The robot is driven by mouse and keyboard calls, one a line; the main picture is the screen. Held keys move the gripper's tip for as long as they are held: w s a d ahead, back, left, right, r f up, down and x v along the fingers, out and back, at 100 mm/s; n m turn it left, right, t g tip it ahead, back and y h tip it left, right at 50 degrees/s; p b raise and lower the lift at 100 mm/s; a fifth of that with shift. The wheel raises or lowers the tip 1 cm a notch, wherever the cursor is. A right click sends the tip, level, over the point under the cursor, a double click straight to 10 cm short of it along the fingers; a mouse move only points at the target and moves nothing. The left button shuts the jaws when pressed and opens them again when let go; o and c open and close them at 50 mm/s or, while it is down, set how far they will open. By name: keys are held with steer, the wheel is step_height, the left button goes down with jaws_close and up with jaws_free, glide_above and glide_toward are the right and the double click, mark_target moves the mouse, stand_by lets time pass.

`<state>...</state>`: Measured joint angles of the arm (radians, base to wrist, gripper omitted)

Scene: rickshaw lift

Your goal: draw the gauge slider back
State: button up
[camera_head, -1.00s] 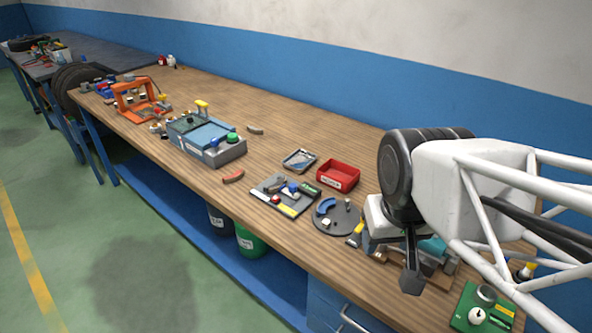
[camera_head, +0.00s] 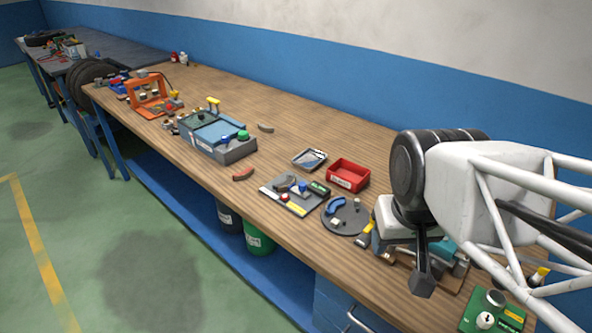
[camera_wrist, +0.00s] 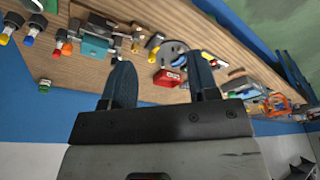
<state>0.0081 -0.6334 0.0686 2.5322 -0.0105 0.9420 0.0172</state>
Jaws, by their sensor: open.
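My gripper (camera_head: 422,283) hangs over the near right part of the wooden bench in the head view. In the wrist view its two dark blue fingers (camera_wrist: 163,82) stand well apart with nothing between them. A teal block on a wooden base (camera_head: 445,252) lies behind and below the gripper, partly covered by it. This teal block also shows at the upper left of the wrist view (camera_wrist: 95,46). I cannot tell which part is the gauge slider. A grey board (camera_head: 270,192) with a blue knob and a yellow label lies left of the gripper.
A red bin (camera_head: 348,176), a small tray (camera_head: 309,159) and a round grey plate (camera_head: 345,228) lie left of my arm. A green box (camera_head: 470,318) sits at the near right. A grey-blue fixture (camera_head: 235,152) and an orange frame (camera_head: 135,95) stand farther left. Bare bench lies along the back.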

steer(key=shift+w, duration=0.1)
steer(key=n+g, duration=0.3)
steer(key=n, duration=0.9)
glide_above(302, 184)
steer(key=f, duration=1.4)
steer(key=shift+s+d+f, duration=0.25)
steer(key=shift+s+f, duration=0.05)
steer(key=shift+w+a+f, duration=0.2)
steer(key=shift+w+f, duration=0.1)
steer(key=shift+w, duration=0.1)
steer(key=shift+f, duration=3.9)
steer(key=shift+c, duration=0.3)
